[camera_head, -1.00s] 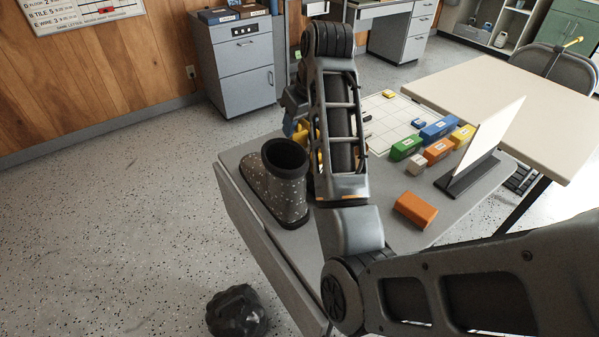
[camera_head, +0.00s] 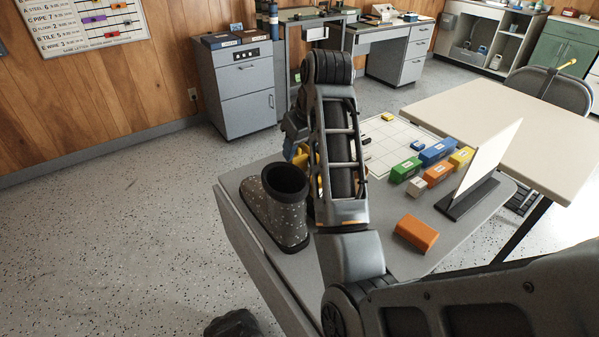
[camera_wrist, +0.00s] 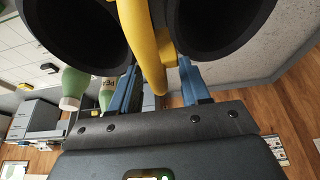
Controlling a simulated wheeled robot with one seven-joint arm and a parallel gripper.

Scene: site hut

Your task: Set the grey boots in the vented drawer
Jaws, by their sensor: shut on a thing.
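A speckled dark grey boot (camera_head: 279,207) stands upright at the left end of the grey worktop (camera_head: 232,178) in the head view; I cannot tell whether it touches the top. Two dark boot openings (camera_wrist: 75,35) and (camera_wrist: 222,25) fill the upper wrist view, with a yellow strap or clip (camera_wrist: 150,50) between them. My gripper (camera_wrist: 158,85) is shut on this yellow piece with its blue fingers. In the head view my gripper (camera_head: 297,130) is partly hidden behind my arm, which also hides the second boot. I cannot identify a vented drawer.
A grey drawer cabinet (camera_head: 243,85) stands by the wood wall. Coloured blocks (camera_head: 420,160), an orange block (camera_head: 416,232), a gridded sheet (camera_head: 385,140) and an upright white panel (camera_head: 488,165) lie right of my arm. A cream table (camera_head: 500,115) adjoins. The left floor is clear.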

